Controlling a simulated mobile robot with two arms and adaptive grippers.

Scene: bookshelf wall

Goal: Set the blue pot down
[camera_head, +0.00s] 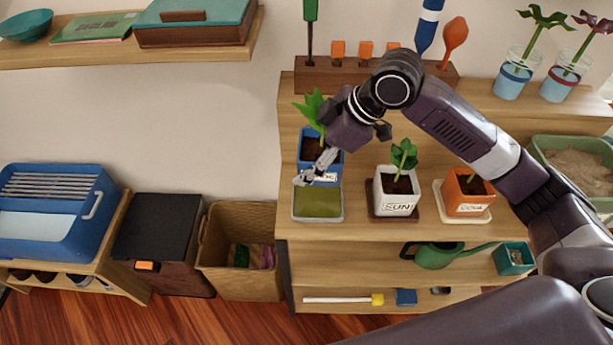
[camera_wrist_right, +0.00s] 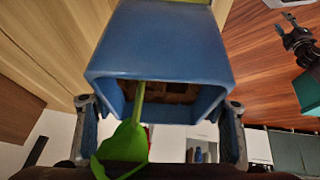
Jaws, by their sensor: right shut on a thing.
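The blue pot (camera_head: 334,170) has a white label and a leafy green plant. My right gripper (camera_head: 317,168) is shut on its sides. In the right wrist view, the blue pot (camera_wrist_right: 158,45) sits between the two fingers (camera_wrist_right: 160,125), with its plant towards the camera. A light tray with a green pad (camera_head: 318,203) lies on the shelf just below and in front of the pot. I cannot tell whether the pot touches it. In the right wrist view, my left gripper (camera_wrist_right: 298,38) is small at the upper right, its opening unclear.
A white pot (camera_head: 397,190) and an orange pot (camera_head: 466,192) stand to the right on their own coasters. A wooden tool rack (camera_head: 345,75) stands behind. A watering can (camera_head: 440,255) is on the shelf below. A wicker basket (camera_head: 240,275) stands left of the shelf.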

